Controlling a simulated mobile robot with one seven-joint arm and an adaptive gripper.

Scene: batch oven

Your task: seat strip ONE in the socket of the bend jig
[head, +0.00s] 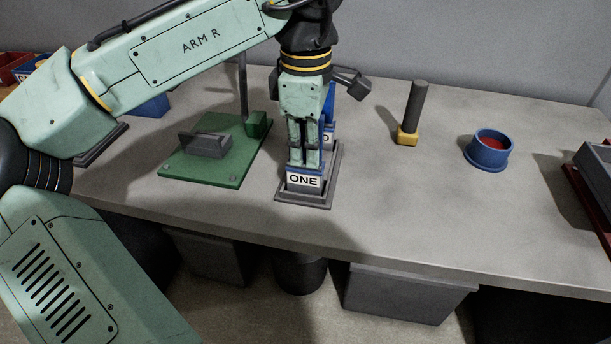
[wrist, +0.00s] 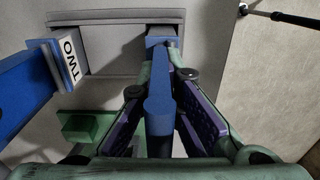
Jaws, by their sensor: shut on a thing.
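My gripper (head: 303,160) points down at the grey rack (head: 322,190) and is shut on the blue strip ONE (head: 303,180). The strip's white ONE label faces front, low between my fingers, at the rack's front end. In the wrist view, the blue strip (wrist: 158,110) runs between the finger pads, its far end at the grey rack (wrist: 110,22). I cannot tell whether its foot is still down in the rack. The bend jig appears to be the green plate (head: 185,172) to the left, with a grey block on it. Its socket is not clearly visible.
Blue strip TWO (head: 330,100) stands just behind my gripper, also seen in the wrist view (wrist: 35,85). A green block (head: 257,123) with a tall post stands at the jig's back right. A dark-handled tool (head: 415,105) and a blue cup (head: 489,155) stand right; bench between is clear.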

